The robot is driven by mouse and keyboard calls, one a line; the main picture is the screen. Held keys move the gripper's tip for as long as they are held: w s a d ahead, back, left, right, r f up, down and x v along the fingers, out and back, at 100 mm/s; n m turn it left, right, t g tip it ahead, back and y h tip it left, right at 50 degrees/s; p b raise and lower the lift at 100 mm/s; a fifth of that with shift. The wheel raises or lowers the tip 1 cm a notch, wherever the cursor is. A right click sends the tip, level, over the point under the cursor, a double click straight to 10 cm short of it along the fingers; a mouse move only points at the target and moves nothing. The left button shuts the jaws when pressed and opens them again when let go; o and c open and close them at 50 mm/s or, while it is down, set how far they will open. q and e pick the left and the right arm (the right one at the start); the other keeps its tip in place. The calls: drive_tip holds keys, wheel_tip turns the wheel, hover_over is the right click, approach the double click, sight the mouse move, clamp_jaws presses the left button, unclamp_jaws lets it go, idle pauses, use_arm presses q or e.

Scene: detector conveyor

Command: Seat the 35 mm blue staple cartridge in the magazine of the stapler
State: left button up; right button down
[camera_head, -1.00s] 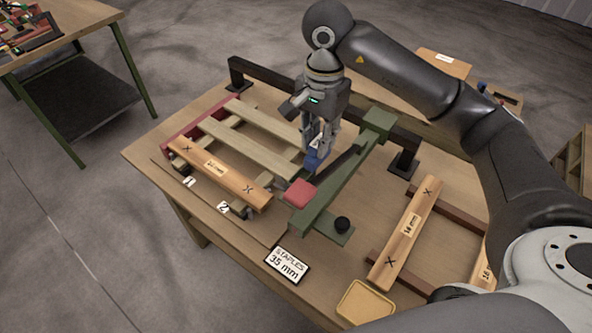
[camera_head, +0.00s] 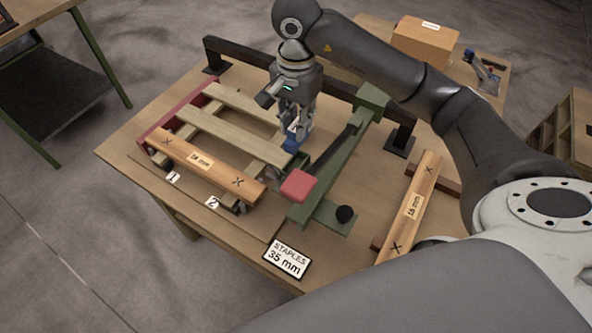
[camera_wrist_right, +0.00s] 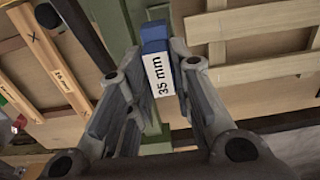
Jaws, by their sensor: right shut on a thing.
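The stapler (camera_head: 311,202) is a long green tool lying across the table, with a red block (camera_head: 298,184) at its near end. A dark channel runs along it. My right gripper (camera_head: 292,138) points down just left of the stapler, shut on the blue staple cartridge (camera_head: 292,143). In the right wrist view the cartridge (camera_wrist_right: 156,47) sits between the fingers, its white label reading "35 mm". It is held beside the stapler, apart from the channel as far as I can tell. My left gripper is out of view.
A slatted pallet frame (camera_head: 232,133) with a marked plank (camera_head: 205,163) fills the table's left. Another plank (camera_head: 412,205) lies right of the stapler. A dark rail (camera_head: 335,88) runs behind. A "STAPLES 35 mm" sign (camera_head: 287,259) is at the front edge.

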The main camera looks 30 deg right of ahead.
sight(295, 152)
drive_tip(key=f+p, duration=0.1)
drive_tip(key=f, duration=0.2)
drive_tip(key=f+p, duration=0.1)
drive_tip(key=f, duration=0.2)
drive_tip(key=shift+w+f, duration=0.2)
drive_tip(key=shift+f, duration=0.15)
wheel_tip(295, 152, down, 4)
drive_tip(key=shift+r+p, duration=0.1)
drive_tip(key=shift+p, duration=0.55)
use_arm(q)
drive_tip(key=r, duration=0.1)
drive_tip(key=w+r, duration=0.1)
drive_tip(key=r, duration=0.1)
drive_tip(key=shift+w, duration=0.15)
use_arm(e)
drive_tip(key=shift+f+b, duration=0.2)
drive_tip(key=shift+b, duration=0.1)
drive_tip(key=c, duration=1.3)
unclamp_jaws()
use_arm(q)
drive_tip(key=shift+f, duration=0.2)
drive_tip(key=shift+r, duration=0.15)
use_arm(e)
drive_tip(key=shift+r, duration=0.15)
